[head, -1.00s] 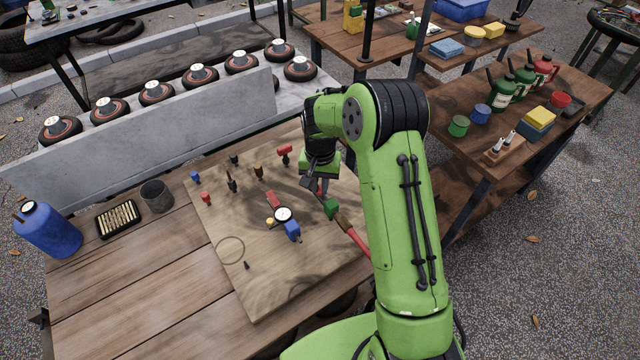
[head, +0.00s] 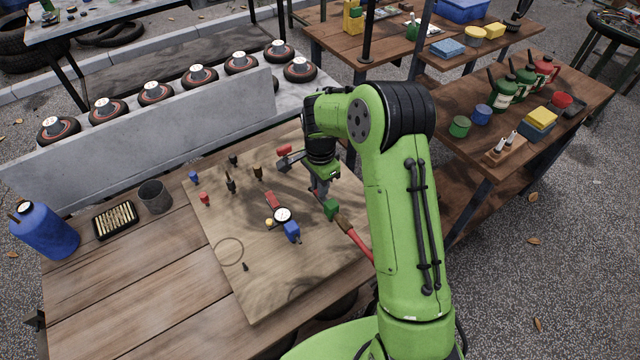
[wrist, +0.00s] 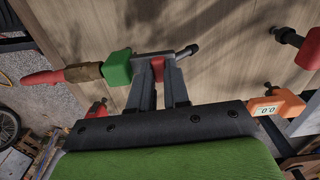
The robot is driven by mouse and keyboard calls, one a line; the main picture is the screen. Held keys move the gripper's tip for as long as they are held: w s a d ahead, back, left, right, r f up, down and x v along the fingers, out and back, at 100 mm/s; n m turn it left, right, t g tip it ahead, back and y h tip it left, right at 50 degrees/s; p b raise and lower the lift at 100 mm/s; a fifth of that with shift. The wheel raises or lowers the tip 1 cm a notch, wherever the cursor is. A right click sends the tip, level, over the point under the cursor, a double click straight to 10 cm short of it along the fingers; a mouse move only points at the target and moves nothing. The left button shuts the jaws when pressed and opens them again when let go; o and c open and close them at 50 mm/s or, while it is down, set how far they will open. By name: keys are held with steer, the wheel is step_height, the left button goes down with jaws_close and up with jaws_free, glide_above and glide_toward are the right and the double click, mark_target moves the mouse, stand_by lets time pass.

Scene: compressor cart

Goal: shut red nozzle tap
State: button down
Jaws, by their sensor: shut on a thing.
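The red nozzle tap (wrist: 157,68) shows in the wrist view as a small red piece between my two fingers. It sits beside a green block (wrist: 117,68), with a thin metal stub (wrist: 188,50) on its other side. My gripper (wrist: 156,62) is shut on the red tap; the fingers hide most of it, so I cannot tell its exact angle. In the head view my gripper (head: 318,188) is low over the board, just behind the green block (head: 330,208). A brass fitting and red hose (head: 357,243) run from the block.
A second red-handled part (head: 284,151) stands on the board (head: 260,285) to the left. A round gauge (head: 282,215) and a blue block (head: 292,232) are close by. An orange box with a small display (wrist: 278,104) shows in the wrist view. The board's front is mostly clear.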

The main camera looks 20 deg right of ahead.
steer(key=shift+m, duration=0.4)
steer(key=c, duration=1.1)
jaws_free()
step_height(320, 180, up, 16)
steer(key=p, duration=0.3)
steer(key=shift+f, duration=0.1)
